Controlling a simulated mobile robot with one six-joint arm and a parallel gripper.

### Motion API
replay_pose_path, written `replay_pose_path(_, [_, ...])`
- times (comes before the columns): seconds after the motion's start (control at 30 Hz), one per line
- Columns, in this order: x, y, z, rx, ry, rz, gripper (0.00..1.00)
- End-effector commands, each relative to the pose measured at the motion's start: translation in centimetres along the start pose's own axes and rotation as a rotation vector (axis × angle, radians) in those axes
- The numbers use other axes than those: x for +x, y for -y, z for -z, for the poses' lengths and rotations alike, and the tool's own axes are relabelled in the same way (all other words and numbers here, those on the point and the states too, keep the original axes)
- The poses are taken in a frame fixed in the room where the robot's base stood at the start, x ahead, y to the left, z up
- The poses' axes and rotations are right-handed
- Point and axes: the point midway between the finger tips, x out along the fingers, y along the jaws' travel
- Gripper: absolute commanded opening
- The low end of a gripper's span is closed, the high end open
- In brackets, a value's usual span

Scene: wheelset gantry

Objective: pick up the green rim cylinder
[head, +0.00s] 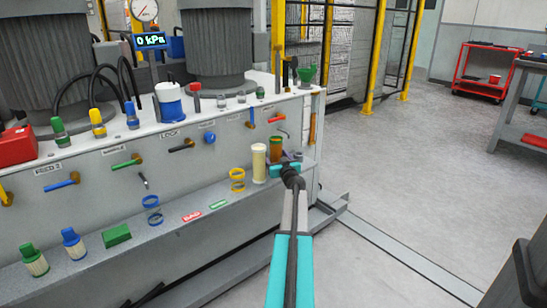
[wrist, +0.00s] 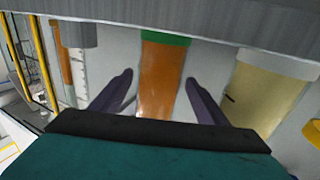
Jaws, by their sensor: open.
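The green rim cylinder (head: 276,146) is an amber tube with a green band at its top. It stands upright on the ledge at the right end of the grey machine. In the wrist view its amber body (wrist: 161,82) sits between the two dark fingers. My gripper (head: 286,164) is open at the cylinder, with one finger on each side and gaps visible between fingers and tube. In the head view my gripper and wrist hide its lower part.
A cream cylinder (head: 259,165) stands close on the left; it also shows in the wrist view (wrist: 262,92). A yellow-rimmed clear cylinder (head: 237,181) and a blue-rimmed one (head: 153,212) are further left on the ledge. Valve handles project above. The floor (head: 400,170) on the right is clear.

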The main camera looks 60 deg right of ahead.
Motion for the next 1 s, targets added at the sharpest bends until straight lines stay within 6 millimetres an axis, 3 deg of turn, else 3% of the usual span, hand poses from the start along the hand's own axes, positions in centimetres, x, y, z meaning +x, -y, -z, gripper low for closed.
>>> replay_pose_path(0.03, [0.0,0.0,0.0,0.000,0.000,0.000,0.66])
replay_pose_path(0.37, [0.0,0.0,0.0,0.000,0.000,0.000,0.12])
replay_pose_path(0.77, [0.0,-0.1,0.6,0.000,-0.001,0.000,0.12])
replay_pose_path(1.0, [0.0,-0.1,3.2,-0.001,-0.002,-0.001,0.12])
